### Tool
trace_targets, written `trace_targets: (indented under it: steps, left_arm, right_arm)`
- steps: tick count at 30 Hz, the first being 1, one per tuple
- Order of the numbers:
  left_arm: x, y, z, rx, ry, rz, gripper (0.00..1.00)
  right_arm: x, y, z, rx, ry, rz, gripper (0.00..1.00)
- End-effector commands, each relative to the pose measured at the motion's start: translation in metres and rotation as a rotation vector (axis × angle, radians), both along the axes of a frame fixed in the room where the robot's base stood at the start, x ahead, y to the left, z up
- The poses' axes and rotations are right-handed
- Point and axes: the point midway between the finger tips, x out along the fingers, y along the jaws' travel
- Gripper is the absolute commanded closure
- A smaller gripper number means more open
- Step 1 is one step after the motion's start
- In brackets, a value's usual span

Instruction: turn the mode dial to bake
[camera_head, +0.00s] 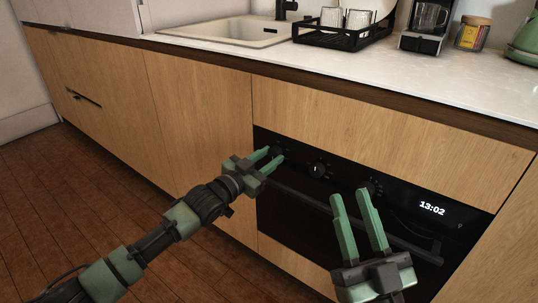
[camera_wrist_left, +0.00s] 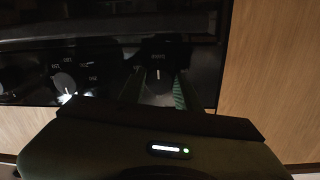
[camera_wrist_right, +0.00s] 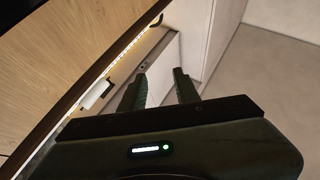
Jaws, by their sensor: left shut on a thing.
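The black oven's control panel (camera_head: 297,159) carries a row of round dials. My left gripper (camera_head: 272,157) is at the leftmost dial (camera_head: 278,151). In the left wrist view this dial (camera_wrist_left: 158,73) sits between the two green fingertips, which are shut on it. A middle dial (camera_head: 319,170) with a white pointer mark is free; it also shows in the left wrist view (camera_wrist_left: 64,83) with small white labels around it. A third dial (camera_head: 374,187) is further right. My right gripper (camera_head: 350,195) is open and empty in front of the oven.
A clock display (camera_head: 432,208) reads 13:02. The oven's handle bar (camera_head: 330,208) runs below the dials, near both grippers. The white counter (camera_head: 400,80) above holds a sink (camera_head: 225,32), a dish rack (camera_head: 335,40), a coffee maker (camera_head: 426,28) and a jar (camera_head: 472,34).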

Motion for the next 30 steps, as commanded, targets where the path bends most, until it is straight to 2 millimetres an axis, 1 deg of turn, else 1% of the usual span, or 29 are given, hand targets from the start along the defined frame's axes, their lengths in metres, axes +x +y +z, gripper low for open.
trace_targets:
  steps: [6, 16, 17, 18, 19, 30]
  left_arm:
    - [-0.0005, 0.0, -0.0027, 0.025, -0.012, -0.001, 1.0]
    - [-0.0006, -0.0001, -0.0029, 0.026, -0.013, -0.001, 1.0]
    - [-0.0006, -0.0001, -0.0029, 0.025, -0.012, -0.001, 0.64]
    - [-0.0006, -0.0001, -0.0029, 0.025, -0.012, -0.001, 0.53]
    - [-0.0005, 0.0, -0.0028, 0.024, -0.013, 0.0, 0.45]
    - [-0.0017, 0.0014, -0.0006, 0.022, -0.015, -0.001, 0.45]
  right_arm:
    - [0.0055, 0.0003, -0.0086, -0.015, 0.052, -0.002, 0.69]
    - [0.0058, 0.0003, -0.0094, -0.016, 0.055, -0.003, 0.69]
    - [0.0058, 0.0003, -0.0094, -0.016, 0.055, -0.003, 0.69]
    - [0.0058, 0.0003, -0.0093, -0.016, 0.055, -0.002, 0.69]
    - [0.0058, 0.0004, -0.0093, -0.016, 0.055, -0.002, 0.69]
    - [0.0062, 0.0006, -0.009, -0.017, 0.059, -0.002, 0.69]
